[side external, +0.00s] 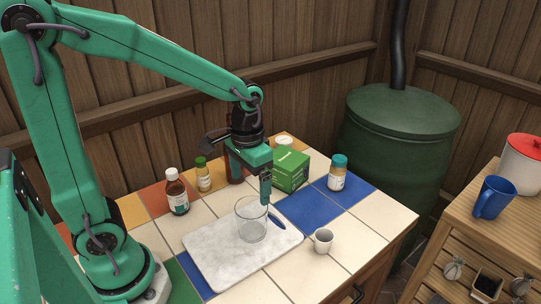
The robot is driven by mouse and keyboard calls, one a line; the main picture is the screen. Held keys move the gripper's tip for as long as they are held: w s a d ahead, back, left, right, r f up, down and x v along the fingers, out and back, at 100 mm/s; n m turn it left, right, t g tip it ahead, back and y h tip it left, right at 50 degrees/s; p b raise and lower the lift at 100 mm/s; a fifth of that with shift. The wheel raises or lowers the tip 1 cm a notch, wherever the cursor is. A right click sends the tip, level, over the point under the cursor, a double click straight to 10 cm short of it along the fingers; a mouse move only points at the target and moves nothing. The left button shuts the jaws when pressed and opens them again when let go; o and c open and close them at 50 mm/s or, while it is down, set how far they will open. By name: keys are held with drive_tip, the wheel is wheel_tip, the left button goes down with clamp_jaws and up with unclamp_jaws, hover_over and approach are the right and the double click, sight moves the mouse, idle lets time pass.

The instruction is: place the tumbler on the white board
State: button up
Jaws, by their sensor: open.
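The glass tumbler (251,220) is clear and stands upright on the white board (212,246), a marbled slab lying on the tiled counter. My gripper (250,185) is above the tumbler, pointing down. Its right finger reaches down close to the tumbler's right rim, and its other finger is higher in the picture, behind the tumbler. The jaws are apart. I cannot tell whether a finger touches the glass.
A small white cup (321,241) stands right of the board. A dark blue item (276,221) lies at the board's right edge. Front tiles are clear.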

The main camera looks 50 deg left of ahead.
idle(0.4)
drive_tip(key=s+a+r+t, duration=0.2)
drive_tip(key=s+r+t, duration=0.3)
drive_tip(key=s+r, duration=0.3)
drive_tip(key=shift+s+r+t, duration=0.3)
drive_tip(key=shift+r, duration=0.35)
